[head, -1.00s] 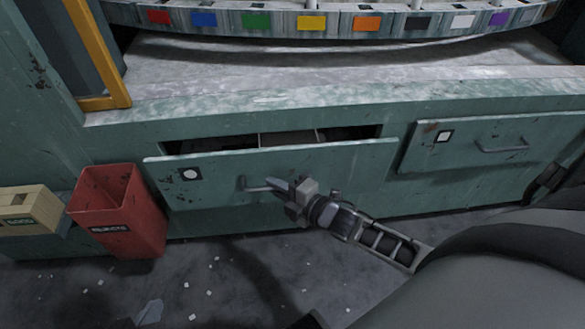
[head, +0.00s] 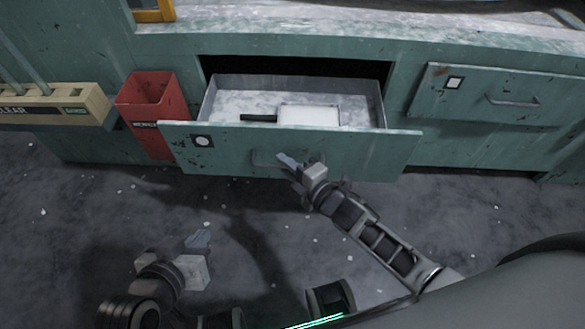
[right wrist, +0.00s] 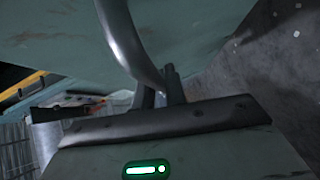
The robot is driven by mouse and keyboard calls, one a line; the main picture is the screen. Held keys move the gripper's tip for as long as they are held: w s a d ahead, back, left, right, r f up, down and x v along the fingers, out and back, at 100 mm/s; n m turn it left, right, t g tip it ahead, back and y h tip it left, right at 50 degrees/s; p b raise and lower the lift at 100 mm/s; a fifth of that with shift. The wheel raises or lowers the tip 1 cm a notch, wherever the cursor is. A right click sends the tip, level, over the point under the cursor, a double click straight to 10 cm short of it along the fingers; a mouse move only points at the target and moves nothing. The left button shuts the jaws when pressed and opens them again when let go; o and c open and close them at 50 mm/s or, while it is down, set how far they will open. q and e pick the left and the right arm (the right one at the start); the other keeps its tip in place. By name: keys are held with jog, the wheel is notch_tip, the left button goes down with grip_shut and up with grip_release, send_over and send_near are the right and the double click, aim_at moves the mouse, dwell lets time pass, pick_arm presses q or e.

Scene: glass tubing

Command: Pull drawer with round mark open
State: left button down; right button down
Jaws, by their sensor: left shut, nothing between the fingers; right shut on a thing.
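The drawer with the round mark (head: 350,152) stands well out of the bench, its inside showing. Its white round mark (head: 202,141) is at the left of the front. My right gripper (head: 288,162) is shut on the drawer's handle (head: 262,158). In the right wrist view the curved metal handle (right wrist: 128,45) runs down between the fingers (right wrist: 168,88). Inside the drawer lie a white flat block (head: 309,115) and a dark bar-shaped item (head: 258,118). My left gripper (head: 200,240) is shut and empty, low at the left above the floor, clear of the drawer.
A closed drawer with a square mark (head: 455,84) is to the right. A red bin (head: 150,98) stands just left of the open drawer, close to its front. A wooden rack (head: 55,108) with rods is at the far left. The floor in front has small scattered bits.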

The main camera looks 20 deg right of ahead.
pick_arm(q)
jog(key=shift+s, duration=0.1)
jog(key=shift+w+r, duration=0.15)
jog(key=shift+w, duration=0.05)
pick_arm(e)
jog(key=c, duration=1.5)
grip_release()
jog(key=shift+o, duration=0.2)
